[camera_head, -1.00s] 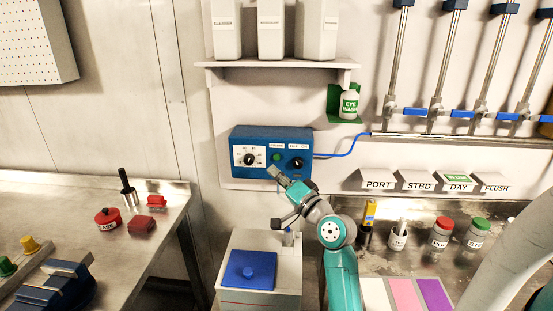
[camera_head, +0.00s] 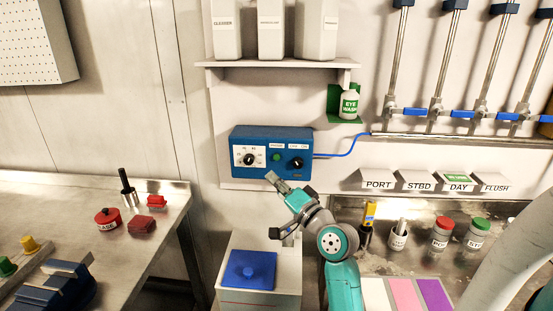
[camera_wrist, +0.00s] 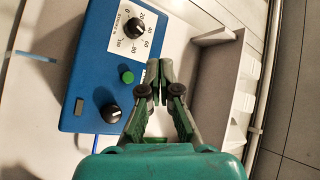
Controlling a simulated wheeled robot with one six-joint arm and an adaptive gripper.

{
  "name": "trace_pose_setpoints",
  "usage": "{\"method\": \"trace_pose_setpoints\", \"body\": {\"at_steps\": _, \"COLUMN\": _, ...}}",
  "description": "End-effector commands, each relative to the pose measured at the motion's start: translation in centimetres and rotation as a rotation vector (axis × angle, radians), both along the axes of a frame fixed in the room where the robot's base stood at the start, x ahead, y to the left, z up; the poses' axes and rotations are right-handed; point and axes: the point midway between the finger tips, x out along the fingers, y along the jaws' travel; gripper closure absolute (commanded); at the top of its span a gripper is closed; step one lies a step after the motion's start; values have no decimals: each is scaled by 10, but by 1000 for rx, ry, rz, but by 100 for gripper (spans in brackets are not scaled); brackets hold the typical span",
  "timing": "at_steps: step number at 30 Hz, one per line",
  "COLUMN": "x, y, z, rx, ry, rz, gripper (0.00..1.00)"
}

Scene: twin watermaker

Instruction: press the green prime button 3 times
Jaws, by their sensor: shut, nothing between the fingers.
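The green prime button (camera_head: 276,157) is on the front of the blue control box (camera_head: 262,168), between a white dial and a black knob. It also shows in the wrist view (camera_wrist: 127,77), left of my fingertips. My gripper (camera_head: 271,176) is shut and empty. In the wrist view my gripper (camera_wrist: 159,66) is beside the box's edge, apart from the button. Nothing covers the button.
The dial knob (camera_head: 249,159) and black knob (camera_head: 296,163) flank the button. A shelf (camera_head: 280,64) with white containers is above the box. A white unit with a blue top (camera_head: 249,271) stands below. A blue cable leaves the box's right side.

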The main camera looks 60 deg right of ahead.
Motion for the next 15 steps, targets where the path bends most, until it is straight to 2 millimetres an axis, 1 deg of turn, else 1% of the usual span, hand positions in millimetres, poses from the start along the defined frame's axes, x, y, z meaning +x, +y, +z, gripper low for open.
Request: {"method": "trace_pose_setpoints", "body": {"at_steps": 15, "x": 31, "y": -54, "z": 0, "rx": 0, "ry": -1, "rz": -1, "gripper": 100}}
